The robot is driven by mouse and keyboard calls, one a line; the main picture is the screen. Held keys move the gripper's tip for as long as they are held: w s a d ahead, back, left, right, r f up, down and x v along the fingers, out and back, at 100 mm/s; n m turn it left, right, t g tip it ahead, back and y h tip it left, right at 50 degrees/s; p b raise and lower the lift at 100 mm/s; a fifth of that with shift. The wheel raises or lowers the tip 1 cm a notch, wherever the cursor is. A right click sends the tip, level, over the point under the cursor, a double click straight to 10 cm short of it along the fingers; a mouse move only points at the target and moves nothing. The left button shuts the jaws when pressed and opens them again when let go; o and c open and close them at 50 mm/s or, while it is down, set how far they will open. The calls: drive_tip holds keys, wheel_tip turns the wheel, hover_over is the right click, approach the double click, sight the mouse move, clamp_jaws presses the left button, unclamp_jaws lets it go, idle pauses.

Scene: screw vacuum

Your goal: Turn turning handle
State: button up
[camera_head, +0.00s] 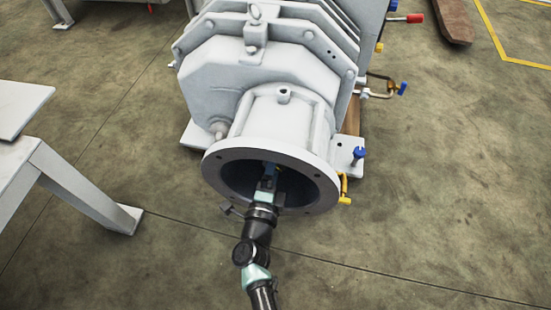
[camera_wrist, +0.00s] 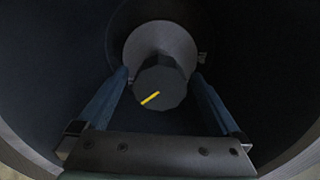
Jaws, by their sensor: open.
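The turning handle looks to be the dark, many-sided knob (camera_wrist: 160,85) with a slanted yellow mark on its face, deep inside the round opening. A lighter round shaft or disc (camera_wrist: 160,45) sits behind it. My gripper (camera_wrist: 162,82) is open, with one blue finger on each side of the knob in the wrist view. I cannot tell whether the fingers touch it. In the head view my gripper (camera_head: 270,172) reaches into the flanged opening of the grey vacuum pump (camera_head: 265,75). The knob is hidden there.
The round flange (camera_head: 218,165) surrounds my gripper closely. A yellow handle (camera_head: 344,188) and a blue-topped valve (camera_head: 358,154) stand at its right. A grey table leg (camera_head: 80,190) is at the left. The floor in front is clear.

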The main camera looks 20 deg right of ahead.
drive_tip(key=p+v, duration=0.5)
drive_tip(key=v, duration=0.8)
drive_tip(key=shift+p, duration=0.35)
